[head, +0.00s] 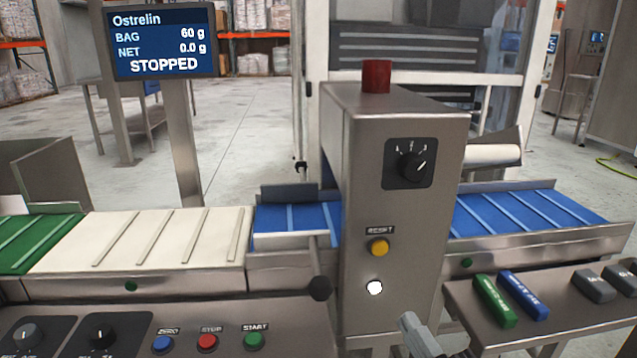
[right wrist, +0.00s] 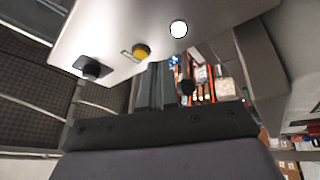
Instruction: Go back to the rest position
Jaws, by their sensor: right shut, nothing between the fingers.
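My right gripper (head: 408,322) shows at the bottom of the head view, just in front of the lower right part of the steel cabinet (head: 365,215). It is shut and holds nothing. In the right wrist view its dark fingers (right wrist: 155,88) are together, below the cabinet face with the yellow reset button (right wrist: 141,51) and the lit white lamp (right wrist: 179,29). I cannot tell whether the gripper touches the cabinet. My left gripper is not in view.
A control panel (head: 292,340) with zero, stop and start buttons lies at the front left. Conveyor belts run behind it: green, cream (head: 145,240) and blue (head: 530,215). A shelf (head: 548,312) at right carries green, blue and grey blocks. The screen (head: 160,42) reads STOPPED.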

